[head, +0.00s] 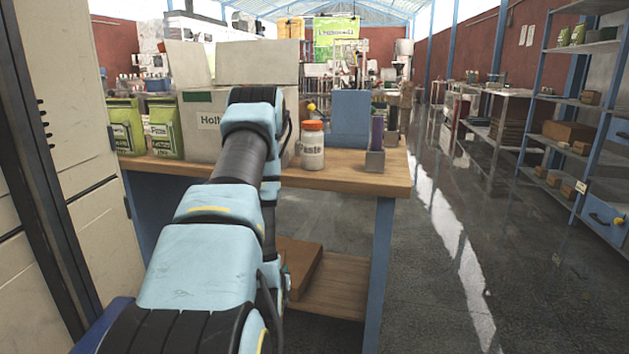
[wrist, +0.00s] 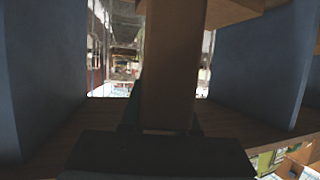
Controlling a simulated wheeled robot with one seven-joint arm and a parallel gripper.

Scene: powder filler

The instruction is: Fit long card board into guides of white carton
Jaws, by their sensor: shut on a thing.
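The white carton (head: 202,138) stands on the bench with its flaps up and part of a label visible. My arm crosses in front of it, and its guides are hidden. In the wrist view, a long brown board (wrist: 174,60) runs upright down the middle, between the dark green fingers of my gripper (wrist: 162,122). My gripper is shut on this board, which looks like the long card board. In the head view, a brown piece (head: 302,264) shows low, by the bench's lower shelf; I cannot tell whether it is the same board. My gripper is mostly hidden there.
The wooden bench (head: 360,181) also holds green bags (head: 164,127), a white jar (head: 312,150) with an orange lid and a blue block (head: 350,118). In the wrist view, blue panels (wrist: 250,65) flank the board. The floor (head: 425,270) on the right is clear.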

